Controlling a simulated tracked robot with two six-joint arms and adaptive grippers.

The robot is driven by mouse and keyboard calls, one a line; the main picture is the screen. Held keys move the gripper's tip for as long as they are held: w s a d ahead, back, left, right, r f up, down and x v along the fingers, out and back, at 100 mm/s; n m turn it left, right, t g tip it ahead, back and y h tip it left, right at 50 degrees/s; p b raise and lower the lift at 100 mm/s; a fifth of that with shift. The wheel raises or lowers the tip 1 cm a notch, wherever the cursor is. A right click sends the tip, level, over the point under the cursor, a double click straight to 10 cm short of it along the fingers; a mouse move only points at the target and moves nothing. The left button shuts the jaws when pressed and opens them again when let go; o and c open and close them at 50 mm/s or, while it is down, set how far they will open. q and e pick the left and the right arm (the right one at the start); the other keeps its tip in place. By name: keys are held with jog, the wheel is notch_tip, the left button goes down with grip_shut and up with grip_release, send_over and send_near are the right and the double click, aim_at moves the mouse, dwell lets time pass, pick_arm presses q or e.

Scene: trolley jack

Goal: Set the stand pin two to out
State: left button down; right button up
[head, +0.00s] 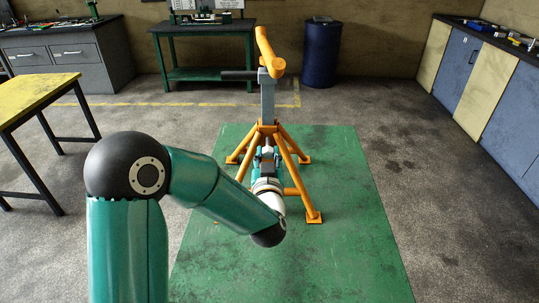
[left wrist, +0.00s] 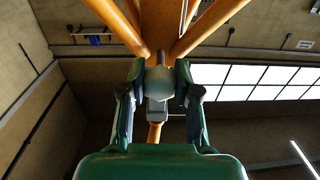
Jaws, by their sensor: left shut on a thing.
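An orange stand (head: 264,128) with splayed legs and a grey upright column (head: 267,97) stands on a green mat. My left gripper (head: 267,150) reaches in low at the near side of the stand, between its legs. In the left wrist view its two fingers (left wrist: 160,88) are shut on a pale grey pin head (left wrist: 160,84), one finger on each side. My right gripper is not in view.
The green mat (head: 350,240) is clear on the right. A yellow-topped table (head: 35,93) stands left, a blue drum (head: 320,55) behind.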

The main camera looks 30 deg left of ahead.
pick_arm(q)
jog(key=c, duration=0.8)
grip_release()
jog(key=shift+d, duration=0.1)
jog(key=v, duration=0.7)
jog(key=shift+s+d+f, duration=0.15)
